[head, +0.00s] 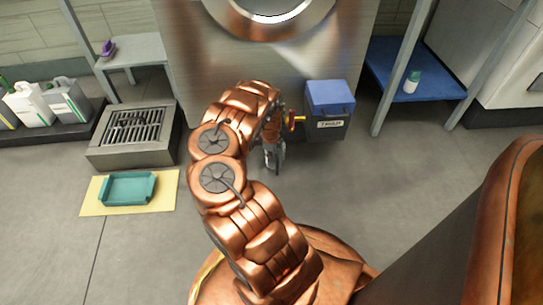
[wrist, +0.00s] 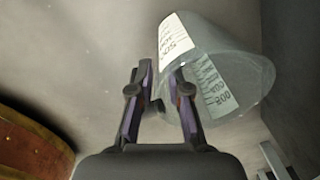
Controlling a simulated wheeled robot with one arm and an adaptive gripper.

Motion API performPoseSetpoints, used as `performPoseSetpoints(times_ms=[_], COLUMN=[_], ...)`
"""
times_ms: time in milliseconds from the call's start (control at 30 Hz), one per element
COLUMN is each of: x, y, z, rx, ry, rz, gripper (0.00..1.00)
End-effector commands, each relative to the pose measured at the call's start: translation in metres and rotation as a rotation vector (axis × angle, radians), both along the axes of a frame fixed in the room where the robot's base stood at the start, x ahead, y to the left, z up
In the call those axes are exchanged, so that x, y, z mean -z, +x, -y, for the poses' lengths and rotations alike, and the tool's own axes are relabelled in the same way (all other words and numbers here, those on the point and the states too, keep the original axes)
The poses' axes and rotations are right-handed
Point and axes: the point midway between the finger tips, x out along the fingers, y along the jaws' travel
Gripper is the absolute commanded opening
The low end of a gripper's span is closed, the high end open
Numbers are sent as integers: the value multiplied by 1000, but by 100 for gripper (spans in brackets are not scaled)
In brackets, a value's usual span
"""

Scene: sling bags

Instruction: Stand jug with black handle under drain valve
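A clear jug (wrist: 235,65) with white measuring labels shows in the wrist view, its wide mouth toward the right. It sits just beyond and right of my gripper (wrist: 162,70), whose right finger overlaps its left edge. The two fingertips are apart with grey floor visible between them. A small dark piece, perhaps the black handle (wrist: 155,107), shows between the fingers; I cannot tell whether they touch it. In the head view, my gripper (head: 273,158) hangs low, left of the brass drain valve (head: 296,119). The jug cannot be made out there, behind my arm.
A blue-lidded grey box (head: 329,108) stands right of the valve, against the steel machine (head: 210,55). A floor grate (head: 135,127) and a teal tray (head: 129,189) on a yellow mat lie left. A blue shelf (head: 420,75) stands right. The floor in front of the box is clear.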

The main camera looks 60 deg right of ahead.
Motion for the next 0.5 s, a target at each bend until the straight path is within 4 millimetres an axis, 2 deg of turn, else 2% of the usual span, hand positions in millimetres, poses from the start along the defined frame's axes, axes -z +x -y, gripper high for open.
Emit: performPoseSetpoints(times_ms=[33, 100, 367, 500], x=[0, 0, 0, -7], y=[0, 0, 0, 1], z=[0, 0, 0, 0], rx=[0, 0, 0, 1], ry=[0, 0, 0, -1], rz=[0, 0, 0, 2], gripper=[25, 31, 31, 31])
